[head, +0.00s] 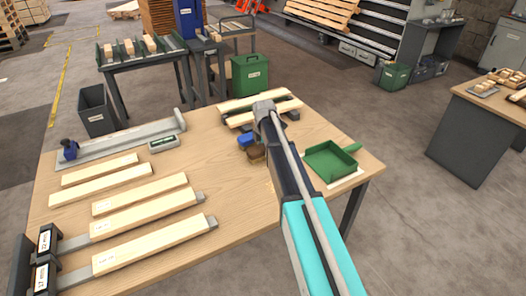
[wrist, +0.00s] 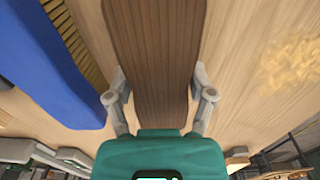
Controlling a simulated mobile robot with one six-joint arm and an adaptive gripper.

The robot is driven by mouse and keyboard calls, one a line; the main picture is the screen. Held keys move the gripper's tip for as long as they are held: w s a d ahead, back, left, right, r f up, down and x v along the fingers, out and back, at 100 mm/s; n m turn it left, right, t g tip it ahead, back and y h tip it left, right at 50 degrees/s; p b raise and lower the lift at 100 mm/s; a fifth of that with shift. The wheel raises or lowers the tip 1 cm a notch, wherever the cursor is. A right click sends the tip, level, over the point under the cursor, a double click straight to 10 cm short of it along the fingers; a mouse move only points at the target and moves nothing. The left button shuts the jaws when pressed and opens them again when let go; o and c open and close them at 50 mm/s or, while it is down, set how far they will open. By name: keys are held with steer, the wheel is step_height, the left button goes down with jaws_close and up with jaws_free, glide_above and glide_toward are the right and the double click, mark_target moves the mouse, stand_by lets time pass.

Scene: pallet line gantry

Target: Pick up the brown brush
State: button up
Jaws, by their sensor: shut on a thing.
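The brown brush (wrist: 155,45) fills the top middle of the wrist view, its ribbed brown body running between the fingers. My gripper (wrist: 160,78) is shut on it, one finger against each long side. In the head view the brush shows as a small brown piece (head: 256,154) beside my arm, low over the table. My arm hides the gripper's fingers there. I cannot tell whether the brush touches the table.
A blue brush (wrist: 50,70) with tan bristles lies close beside it, and shows in the head view (head: 246,140). A green dustpan (head: 330,161) lies right of my arm. Pale wooden slats (head: 235,103) are behind; more boards (head: 140,193) cover the table's left. Pale shavings (wrist: 290,62) lie nearby.

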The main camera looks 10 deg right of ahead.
steer(key=shift+r, duration=0.15)
step_height(320, 180, up, 3)
steer(key=p, duration=0.3)
steer(key=s+r+p, duration=0.9)
steer(key=s+p, duration=0.1)
steer(key=s, duration=0.4)
steer(key=shift+r, duration=0.35)
steer(key=o, duration=0.5)
steer(key=shift+c, duration=1.3)
steer(key=shift+d, duration=0.1)
